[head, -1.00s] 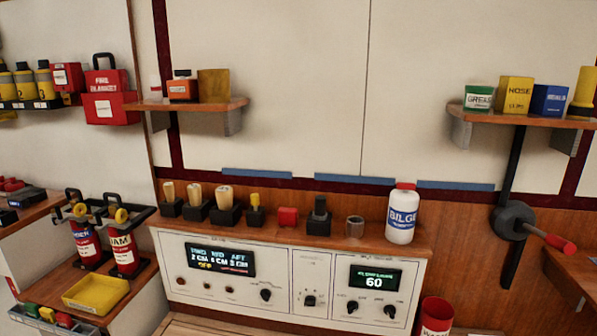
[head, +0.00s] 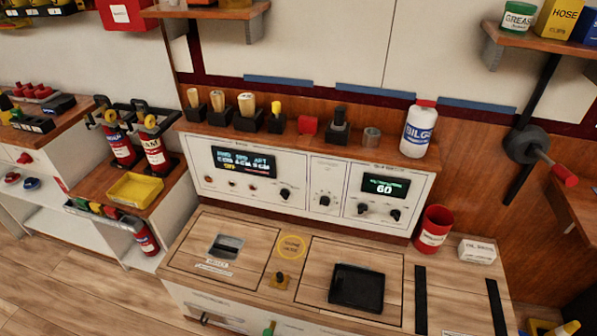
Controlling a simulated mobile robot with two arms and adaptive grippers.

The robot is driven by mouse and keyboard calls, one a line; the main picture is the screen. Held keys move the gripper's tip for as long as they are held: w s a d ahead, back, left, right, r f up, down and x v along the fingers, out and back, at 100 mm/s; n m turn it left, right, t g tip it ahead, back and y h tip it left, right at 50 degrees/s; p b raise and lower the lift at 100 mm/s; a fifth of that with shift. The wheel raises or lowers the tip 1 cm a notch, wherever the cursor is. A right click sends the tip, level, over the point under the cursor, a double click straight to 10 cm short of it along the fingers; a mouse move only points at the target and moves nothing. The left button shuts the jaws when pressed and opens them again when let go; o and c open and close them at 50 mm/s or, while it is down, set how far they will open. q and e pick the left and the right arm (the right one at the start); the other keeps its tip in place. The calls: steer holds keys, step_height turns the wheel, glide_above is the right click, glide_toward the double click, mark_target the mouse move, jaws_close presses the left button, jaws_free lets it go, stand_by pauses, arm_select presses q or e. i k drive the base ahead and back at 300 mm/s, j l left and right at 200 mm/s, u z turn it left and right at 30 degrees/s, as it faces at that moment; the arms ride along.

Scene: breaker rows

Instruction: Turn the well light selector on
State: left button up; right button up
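A white control panel (head: 305,172) stands at the back of the wooden counter. Its left section has a display (head: 244,162), several small red-brown buttons and a black rotary knob (head: 285,194). Its narrow middle section has one rotary knob (head: 324,201). Its right section has a display reading 60 (head: 386,187) and two black knobs, one left (head: 362,209) and one right (head: 394,215). The labels are too small to tell which is the well light selector. Neither gripper is in view.
A white BILGE bottle (head: 418,132) and several small items stand on the ledge above the panel. The counter (head: 214,285) holds a black tray (head: 357,287), a recessed latch (head: 226,246) and a red bin (head: 433,228). A yellow tray (head: 136,189) is at left.

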mark_target(396, 214)
steer(key=j+z, duration=0.35)
steer(key=k+j+z, duration=0.15)
steer(key=j+z, duration=0.2)
steer(key=j, duration=0.15)
